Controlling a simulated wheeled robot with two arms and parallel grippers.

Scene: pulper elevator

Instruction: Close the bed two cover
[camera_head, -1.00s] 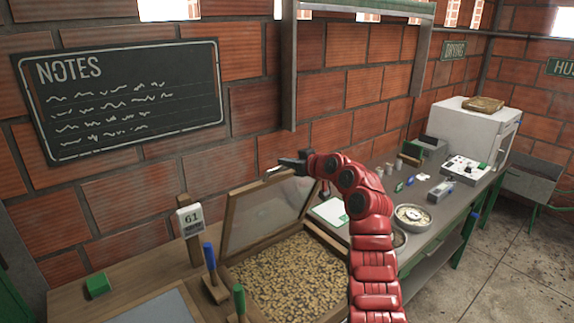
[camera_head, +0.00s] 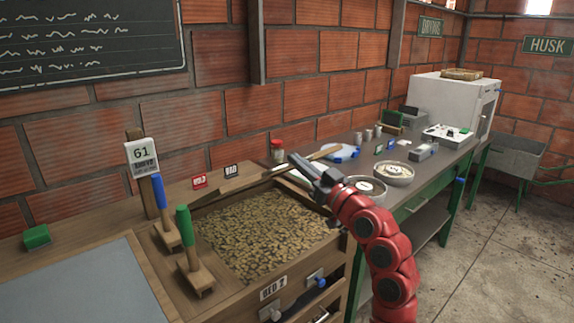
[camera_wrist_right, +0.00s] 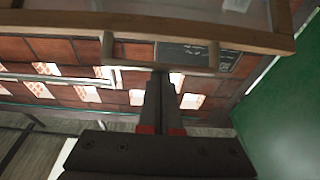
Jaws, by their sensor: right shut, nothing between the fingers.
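Bed two (camera_head: 250,270), a wooden box full of light brown beans, carries a "BED 2" label on its front. Its cover shows in the head view only as a thin wooden strip (camera_head: 326,153), seen nearly edge-on at the back right of the bed. The beans are in plain sight. In the right wrist view a wooden frame with a glassy pane (camera_wrist_right: 240,38), apparently this cover, spans the top. My right gripper (camera_head: 294,158) is shut and empty, close to the strip; its fingers also show in the wrist view (camera_wrist_right: 161,78). I cannot tell whether they touch the cover. My left gripper is out of view.
A green-handled tool (camera_head: 184,225) and a blue-handled tool (camera_head: 160,195) stand at the bed's left. A jar (camera_head: 277,150) stands behind it. Bowls (camera_head: 393,173) and small items lie on the bench to the right. A white box-shaped machine (camera_head: 450,100) is farther back.

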